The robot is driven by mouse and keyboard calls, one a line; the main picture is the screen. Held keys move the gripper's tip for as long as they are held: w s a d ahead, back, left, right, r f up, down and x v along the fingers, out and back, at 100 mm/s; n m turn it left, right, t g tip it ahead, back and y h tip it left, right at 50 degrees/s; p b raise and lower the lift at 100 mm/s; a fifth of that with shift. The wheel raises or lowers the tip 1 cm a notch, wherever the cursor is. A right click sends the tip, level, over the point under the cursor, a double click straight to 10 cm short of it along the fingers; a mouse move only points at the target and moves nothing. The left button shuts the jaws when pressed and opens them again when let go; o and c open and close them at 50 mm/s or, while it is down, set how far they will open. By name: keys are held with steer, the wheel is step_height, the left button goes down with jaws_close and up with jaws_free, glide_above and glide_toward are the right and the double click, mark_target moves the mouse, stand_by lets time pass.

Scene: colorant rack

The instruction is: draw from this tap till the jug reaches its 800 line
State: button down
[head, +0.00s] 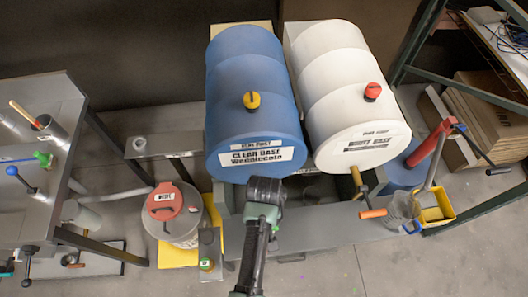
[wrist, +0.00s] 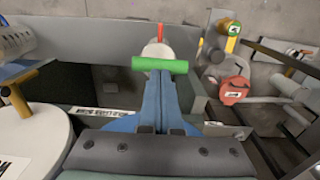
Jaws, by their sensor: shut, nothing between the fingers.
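My gripper (head: 262,190) is in front of the blue drum (head: 250,95), whose label reads "CLEAR BASE". In the wrist view its fingers (wrist: 160,100) are together and empty. A green crossbar handle (wrist: 160,65), apparently the tap of the blue drum, lies right at the fingertips; I cannot tell if they touch. Behind the bar is a round whitish thing (wrist: 158,49) with a red stick-like part, mostly hidden. A clear jug-like vessel (head: 403,210) stands at the right of the head view and also shows in the wrist view (wrist: 14,40). I cannot read its lines or level.
A white drum (head: 345,95) with a yellow-brown tap (head: 357,180) lies beside the blue one. A bucket with a red lid (head: 166,201) stands left, by a steel bench (head: 60,110). A red-handled pump (head: 430,145) and a yellow box (head: 436,212) stand right. The front floor is mostly clear.

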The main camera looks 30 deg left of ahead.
steer(key=shift+f, duration=0.3)
steer(key=shift+f+b, duration=1.1)
steer(key=shift+f, duration=0.25)
steer(key=shift+r, duration=0.1)
step_height(320, 180, up, 4)
steer(key=p, duration=0.4)
steer(key=shift+f, duration=0.25)
step_height(320, 180, up, 5)
steer(key=p, duration=0.5)
